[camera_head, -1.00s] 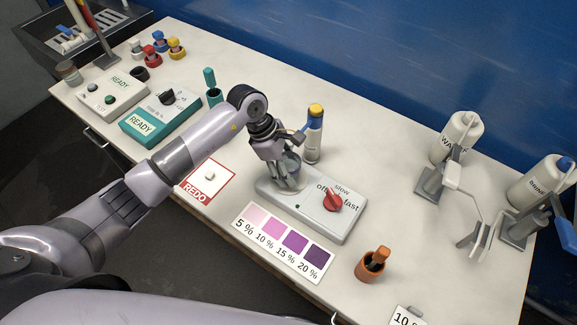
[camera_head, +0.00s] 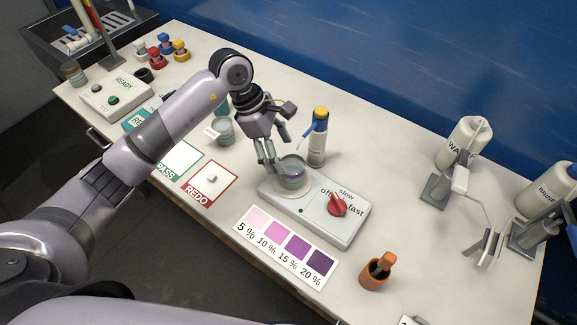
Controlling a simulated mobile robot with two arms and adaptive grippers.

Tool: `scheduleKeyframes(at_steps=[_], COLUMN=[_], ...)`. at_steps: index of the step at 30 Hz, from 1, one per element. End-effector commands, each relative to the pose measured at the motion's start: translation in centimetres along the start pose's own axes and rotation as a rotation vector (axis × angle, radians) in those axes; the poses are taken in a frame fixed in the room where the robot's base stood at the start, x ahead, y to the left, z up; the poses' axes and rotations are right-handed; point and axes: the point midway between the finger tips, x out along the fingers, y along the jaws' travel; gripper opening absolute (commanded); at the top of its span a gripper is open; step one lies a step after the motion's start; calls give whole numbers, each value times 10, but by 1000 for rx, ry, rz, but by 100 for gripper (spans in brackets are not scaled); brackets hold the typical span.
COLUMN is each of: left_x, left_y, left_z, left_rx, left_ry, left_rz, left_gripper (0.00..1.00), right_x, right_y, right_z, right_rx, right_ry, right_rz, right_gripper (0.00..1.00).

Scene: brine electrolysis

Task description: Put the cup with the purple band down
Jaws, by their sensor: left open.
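The cup with the purple band (camera_head: 291,173) stands upright on the round plate of the grey stirrer (camera_head: 325,218), left of its red knob (camera_head: 338,205). It looks clear, with a purplish band around it. My left gripper (camera_head: 273,158) is open and empty, just left of and above the cup. Its lower fingers are close to the cup's left side; I cannot tell whether they touch it. My right gripper is out of view.
A bottle with a yellow cap (camera_head: 318,137) stands close behind the stirrer. Bare table lies right of the stirrer.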

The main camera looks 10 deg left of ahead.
Motion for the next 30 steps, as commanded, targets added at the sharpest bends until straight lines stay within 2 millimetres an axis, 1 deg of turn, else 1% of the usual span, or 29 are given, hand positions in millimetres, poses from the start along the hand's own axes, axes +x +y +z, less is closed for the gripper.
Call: scheduleKeyframes(at_steps=[1,3,6,9,13,24,26,29,30], left_x=[-8,-20,-32,-39,-42,-41,-38,-28,-24], left_y=[1,1,0,0,0,-1,-3,-9,-13], left_z=[-2,-1,-1,0,0,1,8,34,50], left_rx=[1,2,0,0,1,0,-1,-14,-25], left_ry=[2,2,2,1,1,-5,-33,-155,-230], left_rz=[6,4,2,0,0,-1,-3,-5,-8], left_gripper=[67,67,67,67,67,67,67,67,67], right_x=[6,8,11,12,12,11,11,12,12], right_y=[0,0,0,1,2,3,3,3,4], right_z=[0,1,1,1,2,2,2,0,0], right_rx=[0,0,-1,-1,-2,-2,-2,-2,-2], right_ry=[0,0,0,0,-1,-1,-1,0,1], right_rz=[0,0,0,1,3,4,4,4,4], right_gripper=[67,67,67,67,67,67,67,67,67])
